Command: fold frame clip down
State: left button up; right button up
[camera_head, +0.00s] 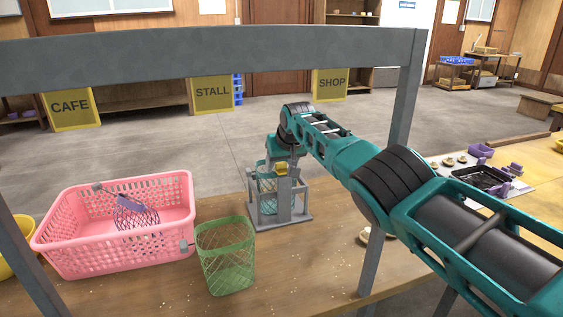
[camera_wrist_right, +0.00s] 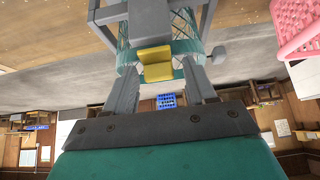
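The yellow frame clip (camera_head: 282,169) sits at the top of a grey frame (camera_head: 284,216) on the wooden table. The frame stands around a teal mesh basket (camera_head: 268,184). My right gripper (camera_head: 281,160) is above the frame, close to the clip, and its fingertips are hard to make out in the head view. In the right wrist view, the two grey fingers (camera_wrist_right: 158,72) stand apart, with the yellow clip (camera_wrist_right: 155,62) between their tips. I cannot tell whether either finger touches it. My left gripper is not in view.
A pink basket (camera_head: 120,250) holding a purple-handled mesh item stands at the left, with a green mesh basket (camera_head: 227,262) beside it. A grey bar (camera_head: 200,55) with hanging signs crosses above the table. Dark trays (camera_head: 484,179) lie at the right.

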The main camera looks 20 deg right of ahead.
aim_at(284, 172)
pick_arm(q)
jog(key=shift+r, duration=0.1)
pick_arm(e)
jog(key=shift+r, duration=0.1)
jog(key=shift+s+r+p, duration=0.25)
jog(key=shift+r+p, duration=0.4)
jog(key=shift+p, duration=0.6)
jog(key=shift+s+d+r+p, duration=0.1)
jog(key=shift+s+r+p, duration=0.4)
jog(key=shift+p, duration=0.45)
jog(key=shift+s+r, duration=0.1)
jog(key=shift+r, duration=0.1)
jog(key=shift+s+r, duration=0.25)
jog(key=shift+r, duration=0.05)
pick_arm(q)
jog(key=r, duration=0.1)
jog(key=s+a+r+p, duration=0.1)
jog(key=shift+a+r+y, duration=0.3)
pick_arm(e)
jog(key=v, duration=0.3)
jog(key=shift+s+r, duration=0.1)
jog(key=shift+s, duration=0.05)
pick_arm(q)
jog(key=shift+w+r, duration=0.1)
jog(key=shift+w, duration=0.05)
